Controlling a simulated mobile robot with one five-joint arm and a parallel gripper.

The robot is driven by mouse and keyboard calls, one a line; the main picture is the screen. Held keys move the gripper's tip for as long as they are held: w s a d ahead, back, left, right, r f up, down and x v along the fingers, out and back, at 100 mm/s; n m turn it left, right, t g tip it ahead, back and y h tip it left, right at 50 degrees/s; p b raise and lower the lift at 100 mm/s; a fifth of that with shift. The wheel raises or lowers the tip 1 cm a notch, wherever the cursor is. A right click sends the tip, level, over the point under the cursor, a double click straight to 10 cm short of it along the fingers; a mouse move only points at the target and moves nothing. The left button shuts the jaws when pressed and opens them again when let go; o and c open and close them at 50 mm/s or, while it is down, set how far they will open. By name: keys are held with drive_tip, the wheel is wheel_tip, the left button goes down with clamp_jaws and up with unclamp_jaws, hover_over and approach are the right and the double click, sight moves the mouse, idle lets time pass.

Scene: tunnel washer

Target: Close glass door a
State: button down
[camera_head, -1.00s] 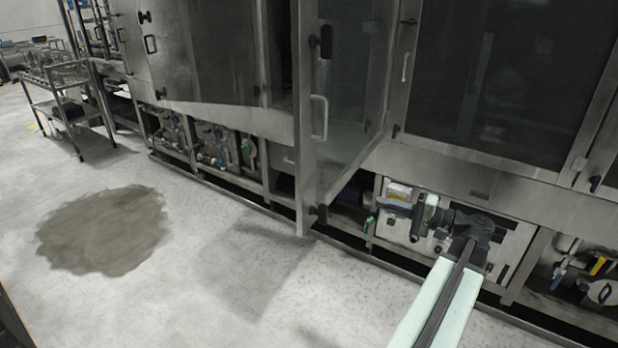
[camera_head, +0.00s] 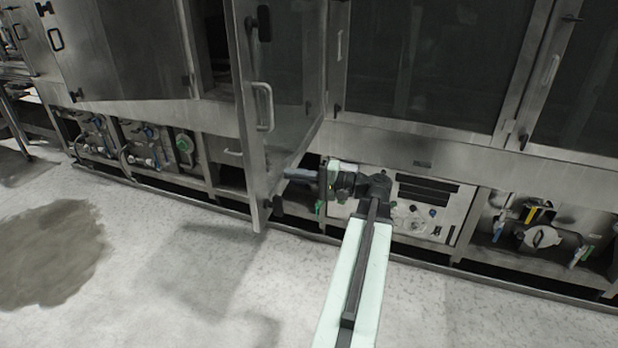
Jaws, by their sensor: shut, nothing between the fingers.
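The glass door (camera_head: 293,75) stands open in the middle of the view, swung out from the machine front. Its glass is framed in steel, and its free edge, nearest me, carries a pale bar handle (camera_head: 263,107) and a dark fitting above it. The door's hinged side is to the right. My gripper (camera_head: 290,174) is shut and empty.
Another door panel (camera_head: 125,50) stands ajar to the left. Shut glass doors (camera_head: 430,65) are to the right. Pipes and valves (camera_head: 540,230) fill open bays below. The pale floor in front is clear, with a dark stain (camera_head: 45,250) at left.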

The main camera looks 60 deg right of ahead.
drive_tip(key=x, duration=0.5)
drive_tip(key=shift+w, duration=0.15)
drive_tip(key=shift+w+a, duration=0.1)
drive_tip(key=shift+w, duration=0.05)
